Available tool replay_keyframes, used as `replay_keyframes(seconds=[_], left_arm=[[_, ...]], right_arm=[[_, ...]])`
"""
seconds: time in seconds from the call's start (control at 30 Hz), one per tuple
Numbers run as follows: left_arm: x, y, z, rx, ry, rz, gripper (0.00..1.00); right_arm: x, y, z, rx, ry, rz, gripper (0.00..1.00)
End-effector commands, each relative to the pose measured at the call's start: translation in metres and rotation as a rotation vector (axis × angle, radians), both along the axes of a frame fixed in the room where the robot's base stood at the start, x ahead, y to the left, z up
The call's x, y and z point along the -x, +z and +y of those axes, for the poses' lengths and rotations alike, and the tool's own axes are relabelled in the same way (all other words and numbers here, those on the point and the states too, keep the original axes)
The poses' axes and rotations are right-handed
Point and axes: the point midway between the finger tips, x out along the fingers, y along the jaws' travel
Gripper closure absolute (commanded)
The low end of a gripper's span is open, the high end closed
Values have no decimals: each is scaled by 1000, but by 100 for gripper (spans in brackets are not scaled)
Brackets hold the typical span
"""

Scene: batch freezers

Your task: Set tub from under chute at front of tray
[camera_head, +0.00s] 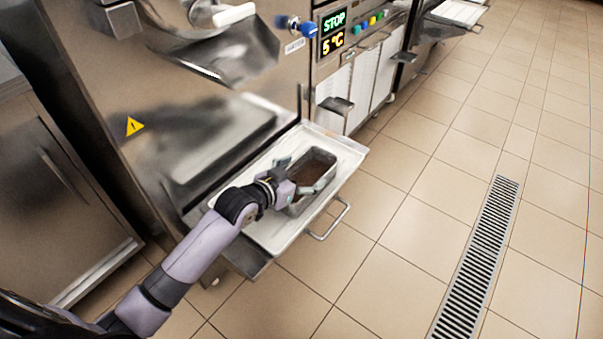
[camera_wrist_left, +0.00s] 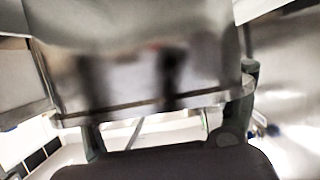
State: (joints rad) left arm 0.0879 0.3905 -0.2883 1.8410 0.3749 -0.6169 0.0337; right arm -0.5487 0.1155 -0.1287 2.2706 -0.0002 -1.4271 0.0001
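A metal tub (camera_head: 318,157) with dark brown contents is over the white tray (camera_head: 345,145), in its right part, in the head view. My left gripper (camera_head: 300,177) is at the tub's near end, with one finger at each side. In the left wrist view the tub's shiny wall (camera_wrist_left: 130,75) fills the upper middle, and the right-hand finger (camera_wrist_left: 245,95) touches its rim. The other finger is partly hidden. The gripper looks shut on the tub. Whether the tub rests on the tray or hangs just above it cannot be told. My right gripper is out of view.
A metal chute (camera_head: 235,55) juts from the freezer front above the tray's back left. A handle (camera_head: 330,220) sticks out at the tray's front. The stop panel (camera_head: 335,30) is behind. Bare tiles and a floor drain (camera_head: 480,255) lie to the right.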

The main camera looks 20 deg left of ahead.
Motion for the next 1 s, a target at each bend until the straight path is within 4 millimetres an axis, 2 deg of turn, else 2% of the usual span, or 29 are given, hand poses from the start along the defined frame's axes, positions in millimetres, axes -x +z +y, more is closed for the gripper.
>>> replay_keyframes(seconds=[0.23, 0.67, 0.77, 1.0], left_arm=[[0, 0, 0, 0, 0, 1, 1], [4, 4, 2, -1, 0, 2, 1], [16, 10, 6, -2, 0, 3, 1], [62, 31, 23, -3, -1, 3, 1]], right_arm=[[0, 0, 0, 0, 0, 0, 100], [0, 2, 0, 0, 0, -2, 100], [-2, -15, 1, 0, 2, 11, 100], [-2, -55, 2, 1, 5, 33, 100]])
